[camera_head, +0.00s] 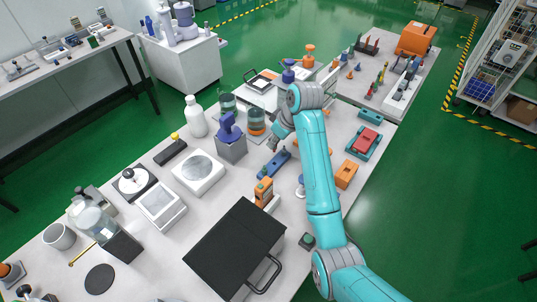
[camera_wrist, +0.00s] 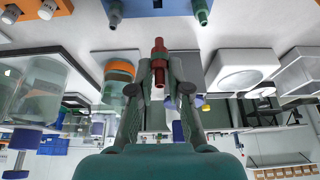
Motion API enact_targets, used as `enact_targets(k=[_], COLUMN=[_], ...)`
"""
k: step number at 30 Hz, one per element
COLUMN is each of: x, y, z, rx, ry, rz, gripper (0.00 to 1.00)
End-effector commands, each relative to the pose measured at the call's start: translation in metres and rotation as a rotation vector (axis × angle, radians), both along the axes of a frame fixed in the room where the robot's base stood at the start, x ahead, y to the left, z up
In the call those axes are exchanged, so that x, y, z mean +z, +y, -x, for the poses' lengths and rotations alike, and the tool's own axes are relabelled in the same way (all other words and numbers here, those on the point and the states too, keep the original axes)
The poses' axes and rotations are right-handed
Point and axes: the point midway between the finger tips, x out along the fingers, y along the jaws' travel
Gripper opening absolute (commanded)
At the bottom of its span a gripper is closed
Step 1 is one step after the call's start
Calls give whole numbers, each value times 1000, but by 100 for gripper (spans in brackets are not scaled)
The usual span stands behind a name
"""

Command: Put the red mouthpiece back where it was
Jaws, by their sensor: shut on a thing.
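The red mouthpiece (camera_wrist: 159,48) is held between the two fingers of my gripper (camera_wrist: 158,75), in the middle of the wrist view. My gripper is shut on it. In the head view my gripper (camera_head: 274,143) is above the table, and the mouthpiece cannot be made out there. A blue holder (camera_wrist: 175,6) is cut off at the top of the wrist view. The held mouthpiece appears apart from the holder. In the head view a blue block (camera_head: 275,164), probably this holder, lies just below my gripper.
An orange device (camera_head: 264,191) stands close to the blue block. A purple device (camera_head: 230,130) and jars with orange bands (camera_head: 256,122) stand to the left. A red-topped teal tray (camera_head: 364,142) and an orange block (camera_head: 347,175) lie right of my arm. A black case (camera_head: 235,245) fills the front.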

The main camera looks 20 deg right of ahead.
Motion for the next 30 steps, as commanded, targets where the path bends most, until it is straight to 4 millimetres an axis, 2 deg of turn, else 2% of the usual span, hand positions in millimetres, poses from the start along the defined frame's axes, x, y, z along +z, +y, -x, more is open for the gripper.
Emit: enact_targets(k=[1,8,16,30], x=[-8,-25,-56,-62], y=[0,0,0,0], z=[1,0,0,0], rx=[0,0,0,1], ry=[3,1,2,0], rz=[-1,0,0,0], gripper=[3,3,3,3])
